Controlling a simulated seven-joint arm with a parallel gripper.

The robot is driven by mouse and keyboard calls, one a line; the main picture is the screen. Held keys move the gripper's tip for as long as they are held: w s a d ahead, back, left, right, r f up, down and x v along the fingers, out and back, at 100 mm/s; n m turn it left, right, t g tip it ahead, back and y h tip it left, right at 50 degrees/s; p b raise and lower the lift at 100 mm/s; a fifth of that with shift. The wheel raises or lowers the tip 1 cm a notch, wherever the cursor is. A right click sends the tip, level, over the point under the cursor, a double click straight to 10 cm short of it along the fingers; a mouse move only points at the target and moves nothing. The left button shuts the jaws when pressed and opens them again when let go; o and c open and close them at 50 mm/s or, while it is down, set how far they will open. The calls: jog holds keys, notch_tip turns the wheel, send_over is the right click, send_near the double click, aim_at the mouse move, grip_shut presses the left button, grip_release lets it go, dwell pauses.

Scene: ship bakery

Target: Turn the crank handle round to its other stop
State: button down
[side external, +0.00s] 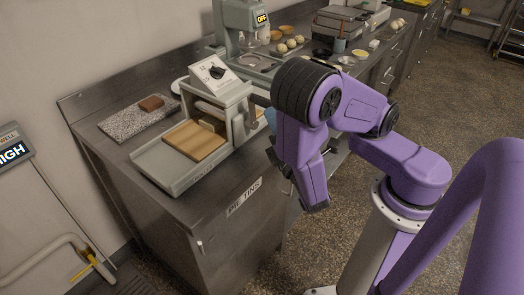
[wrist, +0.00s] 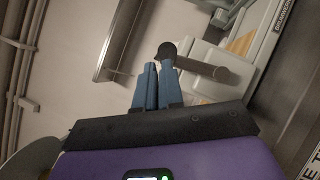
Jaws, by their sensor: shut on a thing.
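The dough roller (side external: 245,97) is a pale machine on the steel counter, with a dial plate on top and a tan slab in its feed tray. Its crank handle (side external: 252,117) is on the right side, partly hidden behind my arm. In the wrist view the crank handle (wrist: 205,68) shows as a dark bar with a round black knob at its end. My gripper (wrist: 160,78) has its blue fingers shut on the crank handle by the knob. In the side view only a bit of blue finger (side external: 270,117) shows beside the machine.
A speckled slab (side external: 127,122) with a brown block lies left of the roller. A green-grey mixer (side external: 245,40) stands behind it, with dough balls and bowls further along the counter.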

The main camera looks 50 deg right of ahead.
jog(key=d+f+m+g, duration=0.2)
jog(key=d+m, duration=0.2)
jog(key=d, duration=0.7)
jog(key=shift+d+m+g, duration=0.2)
jog(key=shift+m+g, duration=0.1)
jog(key=shift+g, duration=0.1)
dwell(0.4)
jog(key=shift+f, duration=0.15)
dwell(0.4)
